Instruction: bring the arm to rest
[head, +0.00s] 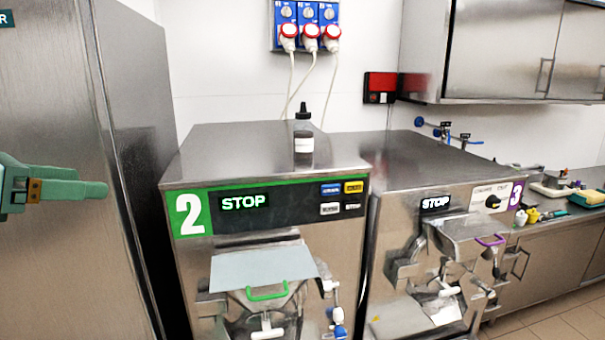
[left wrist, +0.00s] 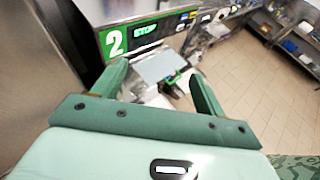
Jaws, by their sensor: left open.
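My left gripper (head: 98,189) comes in at the left edge of the head view, in front of a tall steel cabinet. Its green fingers point right and appear to overlap there, one behind the other. In the left wrist view my left gripper (left wrist: 160,80) shows two green fingers spread wide with nothing held between them. Batch freezer 2 (head: 345,235) lies beyond the fingers, and its front also shows in the left wrist view (left wrist: 114,41). The gripper is apart from the freezer. My right gripper is not in view.
The tall steel cabinet (head: 60,250) fills the left side. Open tiled floor (left wrist: 265,85) shows at right in the wrist view.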

